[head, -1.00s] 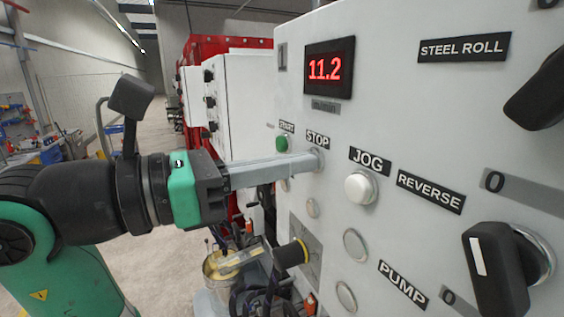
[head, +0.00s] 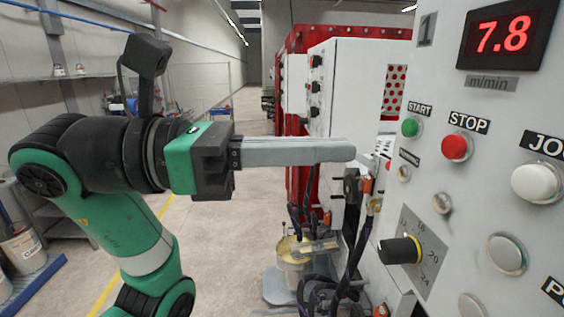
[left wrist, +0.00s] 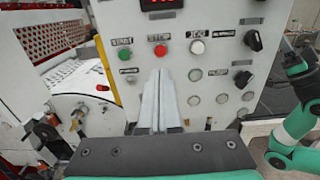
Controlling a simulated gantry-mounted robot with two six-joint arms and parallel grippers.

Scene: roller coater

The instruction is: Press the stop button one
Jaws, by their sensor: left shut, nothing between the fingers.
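The red stop button (head: 457,147) is on the grey-white control panel (head: 470,215), below the STOP label (head: 469,122). It also shows in the left wrist view (left wrist: 160,50), just beyond the fingertips. My left gripper (head: 348,151) is shut and empty. Its fingers point right toward the panel, at about the button's height, and the tips are apart from the button with a clear gap. The fingers also show in the left wrist view (left wrist: 160,74). My right gripper cannot be made out.
A green start button (head: 411,127) is left of the stop button, and a white jog button (head: 537,181) is right of it. A black knob (head: 401,250) sticks out below. The red display (head: 504,36) reads 7.8. A bucket (head: 293,260) stands on the floor behind.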

